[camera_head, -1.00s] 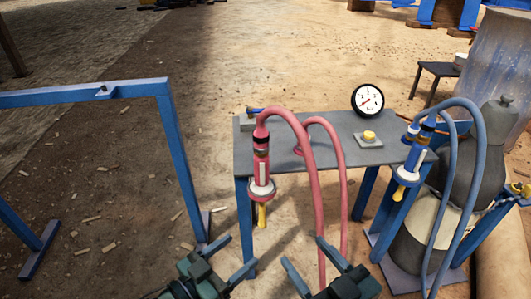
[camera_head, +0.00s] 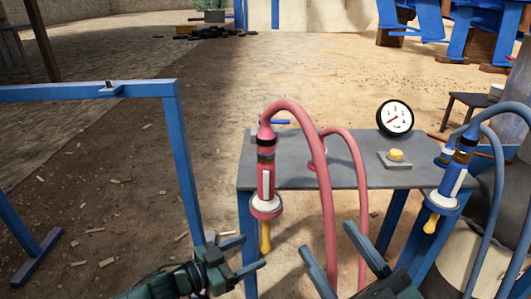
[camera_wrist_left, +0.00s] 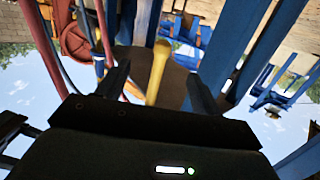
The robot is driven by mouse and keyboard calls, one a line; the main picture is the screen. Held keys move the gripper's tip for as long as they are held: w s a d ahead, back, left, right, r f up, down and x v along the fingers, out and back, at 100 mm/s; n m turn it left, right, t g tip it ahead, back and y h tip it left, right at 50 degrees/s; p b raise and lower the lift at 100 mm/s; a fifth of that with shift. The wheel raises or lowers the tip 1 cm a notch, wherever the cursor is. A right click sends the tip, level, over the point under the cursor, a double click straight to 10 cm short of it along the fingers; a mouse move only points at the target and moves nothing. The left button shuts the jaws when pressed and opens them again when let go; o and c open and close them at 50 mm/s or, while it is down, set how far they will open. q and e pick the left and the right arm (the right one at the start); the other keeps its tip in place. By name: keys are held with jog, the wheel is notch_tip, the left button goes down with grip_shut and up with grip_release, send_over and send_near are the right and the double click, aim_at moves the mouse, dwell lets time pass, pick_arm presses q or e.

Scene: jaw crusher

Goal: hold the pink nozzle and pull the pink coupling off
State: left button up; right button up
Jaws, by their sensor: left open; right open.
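The pink nozzle (camera_head: 266,186) hangs upright at the front left corner of the grey table, with a white flange and a yellow tip below. The pink coupling (camera_head: 266,137) sits on its top, joined to a pink hose. My left gripper (camera_head: 252,254) is open below the flange, close to the yellow tip. In the left wrist view a yellow rod (camera_wrist_left: 157,75) shows between the open fingers of my left gripper (camera_wrist_left: 156,68); I cannot tell whether they touch it. My right gripper (camera_head: 328,238) is open and empty, right of the nozzle by the pink hose.
The grey table (camera_head: 350,174) carries a gauge (camera_head: 395,118) and a yellow button (camera_head: 396,155). A blue nozzle (camera_head: 447,185) with blue hoses hangs at its right. A blue frame (camera_head: 180,150) stands at the left. The pink hose (camera_head: 325,200) loops down near my right gripper.

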aim_at(264, 245)
pick_arm(q)
jog(key=shift+x, duration=2.5)
pick_arm(e)
jog(key=shift+d+r+n+t+y, duration=0.1)
jog(key=shift+r+n+t+y, duration=0.2)
jog(key=shift+r+n+y, duration=0.4)
pick_arm(q)
jog(key=shift+c, duration=0.5)
jog(key=c, duration=1.3)
jog(key=shift+c, duration=0.2)
pick_arm(e)
jog(key=shift+w, duration=0.1)
jog(key=shift+c, duration=0.2)
